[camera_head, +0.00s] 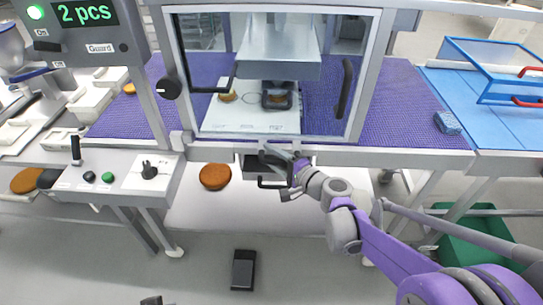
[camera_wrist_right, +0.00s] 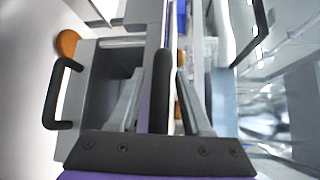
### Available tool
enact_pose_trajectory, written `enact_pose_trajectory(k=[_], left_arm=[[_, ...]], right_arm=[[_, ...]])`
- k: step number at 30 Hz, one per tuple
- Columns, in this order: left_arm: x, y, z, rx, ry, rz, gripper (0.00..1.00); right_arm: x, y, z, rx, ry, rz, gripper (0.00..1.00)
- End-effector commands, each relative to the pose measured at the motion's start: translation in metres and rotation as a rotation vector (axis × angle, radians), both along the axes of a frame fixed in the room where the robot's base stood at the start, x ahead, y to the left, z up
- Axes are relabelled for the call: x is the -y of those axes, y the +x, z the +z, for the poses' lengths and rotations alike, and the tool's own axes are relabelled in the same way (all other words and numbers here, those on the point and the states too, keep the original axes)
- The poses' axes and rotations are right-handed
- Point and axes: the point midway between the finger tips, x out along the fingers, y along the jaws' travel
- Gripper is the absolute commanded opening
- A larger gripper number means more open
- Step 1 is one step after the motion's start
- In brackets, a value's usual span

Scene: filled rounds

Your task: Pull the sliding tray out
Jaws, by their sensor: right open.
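The sliding tray (camera_head: 220,120) is a white plate inside the windowed machine, with a round golden piece (camera_head: 228,96) and a dark holder (camera_head: 277,96) on it. A black bar (camera_wrist_right: 161,90), apparently its handle, stands between the fingers of my right gripper (camera_wrist_right: 158,105) in the wrist view. The fingers are open, one on each side; I cannot tell whether they touch it. In the head view my right gripper (camera_head: 281,152) is at the machine's front edge. A small dark part at the bottom edge may be my left gripper (camera_head: 150,300); its jaws are hidden.
A grey drawer with a black handle (camera_head: 271,183) hangs just below my right gripper; the handle also shows in the wrist view (camera_wrist_right: 54,92). A control box (camera_head: 120,175) is left. A dark box (camera_head: 243,270) lies on open floor.

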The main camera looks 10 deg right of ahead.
Motion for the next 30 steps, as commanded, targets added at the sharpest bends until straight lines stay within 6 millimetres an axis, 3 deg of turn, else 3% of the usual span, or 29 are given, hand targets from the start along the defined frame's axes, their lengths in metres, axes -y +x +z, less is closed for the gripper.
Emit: enact_pose_trajectory(k=[1,7,8,30], left_arm=[[0.0000,0.0000,0.0000,0.000,0.000,0.000,0.00],[0.0000,0.0000,-0.0001,0.000,0.000,0.000,0.00],[0.0000,0.0000,-0.0001,0.000,0.000,0.000,0.00],[0.0000,0.0000,-0.0008,0.000,0.000,0.000,0.00]], right_arm=[[0.0000,-0.0001,0.0000,0.000,0.000,0.000,0.38],[0.0000,-0.0005,-0.0003,0.000,-0.001,0.000,0.02],[0.0000,-0.0006,-0.0005,0.000,-0.001,0.000,0.00],[-0.0014,-0.0023,-0.0027,-0.001,-0.005,0.005,0.00]])
